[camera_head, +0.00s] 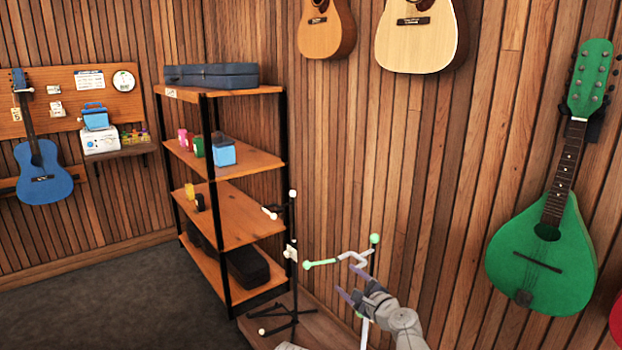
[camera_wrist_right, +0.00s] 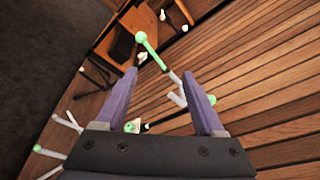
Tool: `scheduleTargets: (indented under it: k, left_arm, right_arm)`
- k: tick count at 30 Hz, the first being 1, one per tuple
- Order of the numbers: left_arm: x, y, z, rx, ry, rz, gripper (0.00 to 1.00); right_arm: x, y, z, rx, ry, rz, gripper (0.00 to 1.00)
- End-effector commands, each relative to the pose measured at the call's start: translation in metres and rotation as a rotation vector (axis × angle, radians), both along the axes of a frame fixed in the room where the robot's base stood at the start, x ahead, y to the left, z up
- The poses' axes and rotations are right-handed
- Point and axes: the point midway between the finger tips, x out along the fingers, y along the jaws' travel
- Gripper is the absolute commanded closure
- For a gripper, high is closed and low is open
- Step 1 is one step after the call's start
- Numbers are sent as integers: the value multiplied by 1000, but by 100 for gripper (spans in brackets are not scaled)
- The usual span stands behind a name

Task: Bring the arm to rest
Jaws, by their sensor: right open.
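My right gripper (camera_head: 350,283) reaches in from the lower right of the head view. It is open, with nothing between its fingers. It is close beside a light-coloured stand with green tips (camera_head: 320,263); whether they touch I cannot tell. In the right wrist view, the two purple-grey fingers of my right gripper (camera_wrist_right: 160,76) are spread apart. A green-tipped arm of the stand (camera_wrist_right: 151,49) shows just beyond them. The lower part of the stand is partly hidden by my gripper and arm. My left gripper is in neither view.
A black stand with white tips (camera_head: 293,255) is left of my gripper. Behind it is a wooden shelf unit (camera_head: 240,226) with small items and a blue case (camera_head: 212,76). A green mandolin-like instrument (camera_head: 540,262) hangs on the right wall. Dark carpet (camera_head: 110,300) is clear at left.

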Motion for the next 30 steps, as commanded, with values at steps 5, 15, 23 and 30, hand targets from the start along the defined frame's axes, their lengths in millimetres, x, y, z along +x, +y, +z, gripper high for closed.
scheduleTargets:
  k: [5, 15, 23, 30]
  left_arm:
    - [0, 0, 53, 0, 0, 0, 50]
    - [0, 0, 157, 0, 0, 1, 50]
    - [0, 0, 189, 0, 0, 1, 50]
    - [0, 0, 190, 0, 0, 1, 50]
  right_arm:
    - [-50, 71, 7, -423, -6, 328, 29]
    - [-217, 96, -13, -1420, 11, 1331, 29]
    - [-275, 50, 7, -1704, 100, 1787, 29]
    - [-282, 41, 9, -1736, 123, 1856, 29]
